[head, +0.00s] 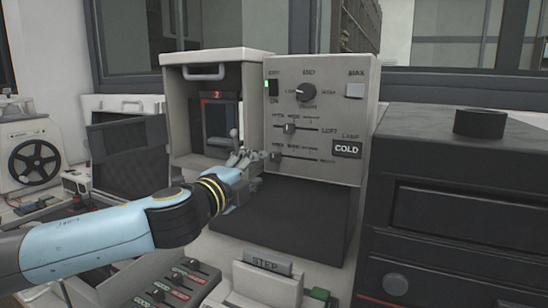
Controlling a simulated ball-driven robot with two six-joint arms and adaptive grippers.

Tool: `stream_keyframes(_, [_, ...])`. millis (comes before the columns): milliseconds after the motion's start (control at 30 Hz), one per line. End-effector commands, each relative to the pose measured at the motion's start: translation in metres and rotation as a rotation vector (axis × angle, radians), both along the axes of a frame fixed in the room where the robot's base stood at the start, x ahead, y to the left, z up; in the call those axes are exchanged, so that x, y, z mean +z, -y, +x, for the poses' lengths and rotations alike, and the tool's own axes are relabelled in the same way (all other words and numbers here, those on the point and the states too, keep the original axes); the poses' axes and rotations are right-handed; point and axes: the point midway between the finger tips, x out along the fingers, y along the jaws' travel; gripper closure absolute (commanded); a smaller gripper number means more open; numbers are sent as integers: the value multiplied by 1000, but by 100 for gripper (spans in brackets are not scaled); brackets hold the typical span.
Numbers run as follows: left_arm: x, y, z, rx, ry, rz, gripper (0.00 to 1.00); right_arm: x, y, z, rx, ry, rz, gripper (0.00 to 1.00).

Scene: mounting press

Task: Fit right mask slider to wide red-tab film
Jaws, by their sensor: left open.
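The press's control panel (315,100) carries two horizontal sliders. The upper slider knob (290,128) is left of its track's middle, with a label at the right end that looks like LEFT. The lower slider knob (276,156) is near its track's left end; its end label is too small to read. A dark film frame with a red tab (217,95) marked 2 stands in the open compartment left of the panel. My left gripper (253,160) is open at the panel's left edge, close beside the lower knob; I cannot tell whether they touch. My right gripper is out of view.
A rotary dial (306,92) and a COLD lamp (347,149) are on the panel. A small ball-topped lever (234,133) stands just behind my gripper. A STEP key (268,262) is below, and a large dark machine (460,190) blocks the right.

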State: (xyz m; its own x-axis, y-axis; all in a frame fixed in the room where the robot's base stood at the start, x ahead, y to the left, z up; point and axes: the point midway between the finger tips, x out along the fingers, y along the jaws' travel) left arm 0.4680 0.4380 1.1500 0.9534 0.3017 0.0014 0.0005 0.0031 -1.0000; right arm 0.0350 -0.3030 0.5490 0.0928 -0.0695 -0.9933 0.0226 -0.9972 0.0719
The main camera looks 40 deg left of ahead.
Motion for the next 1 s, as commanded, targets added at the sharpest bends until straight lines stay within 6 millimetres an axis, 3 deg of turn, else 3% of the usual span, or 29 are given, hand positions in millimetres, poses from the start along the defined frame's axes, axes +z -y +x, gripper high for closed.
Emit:
stream_keyframes(67, [3,-6,16,4,4,-4,56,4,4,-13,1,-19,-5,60])
stream_keyframes(167, [3,-11,36,3,4,-7,56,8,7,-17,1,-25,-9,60])
stream_keyframes(400, [2,-23,72,2,1,-4,56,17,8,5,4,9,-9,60])
stream_keyframes(567, [1,-26,81,1,1,-3,56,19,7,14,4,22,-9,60])
stream_keyframes(800, [0,-26,82,0,0,-3,56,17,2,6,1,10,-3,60])
stream_keyframes(1000, [0,-26,82,0,0,-3,79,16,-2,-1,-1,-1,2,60])
